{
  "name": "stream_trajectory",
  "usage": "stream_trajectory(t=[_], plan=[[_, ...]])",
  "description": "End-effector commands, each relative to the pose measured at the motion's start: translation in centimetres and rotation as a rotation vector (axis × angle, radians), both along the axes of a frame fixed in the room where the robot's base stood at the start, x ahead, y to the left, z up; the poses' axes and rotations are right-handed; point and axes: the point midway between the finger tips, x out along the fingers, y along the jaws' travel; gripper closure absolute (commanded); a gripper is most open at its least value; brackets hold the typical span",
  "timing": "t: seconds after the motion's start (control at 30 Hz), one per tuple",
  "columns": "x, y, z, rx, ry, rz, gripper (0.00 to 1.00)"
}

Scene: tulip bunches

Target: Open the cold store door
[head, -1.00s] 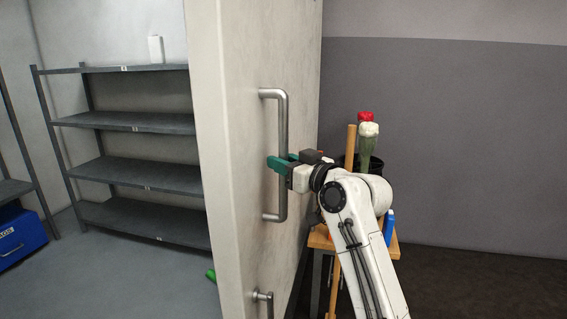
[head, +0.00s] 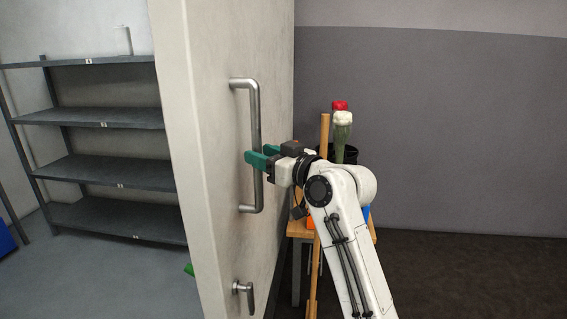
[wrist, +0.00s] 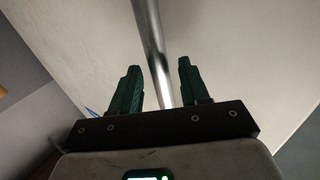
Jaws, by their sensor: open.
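The cold store door (head: 205,130) is a thick pale slab that stands swung open in the head view, with the store's inside visible to its left. Its long metal bar handle (head: 256,115) is upright on the door face. A smaller lever (head: 243,292) sits below it. My gripper (head: 258,160) has green fingers and is at the middle of the bar. In the wrist view the bar (wrist: 151,45) passes between the two fingers (wrist: 157,85), with gaps on both sides. The fingers are open and not clamped on the bar.
Grey shelving (head: 105,117) stands inside the store at left. A green thing (head: 189,270) lies on the floor by the door's edge.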

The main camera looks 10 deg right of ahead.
Motion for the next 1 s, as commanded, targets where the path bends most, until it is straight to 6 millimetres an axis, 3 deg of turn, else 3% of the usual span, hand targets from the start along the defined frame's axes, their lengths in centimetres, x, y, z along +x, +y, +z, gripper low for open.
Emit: stream_trajectory(t=[0.4,0.93,1.0], plan=[[-5.9,-4.5,-0.1,0.001,0.001,-0.002,0.55],[-6.8,-5.1,-0.1,-0.001,0.001,-0.001,0.55],[-7.1,-5.2,-1.1,-0.005,0.026,-0.006,0.55]])
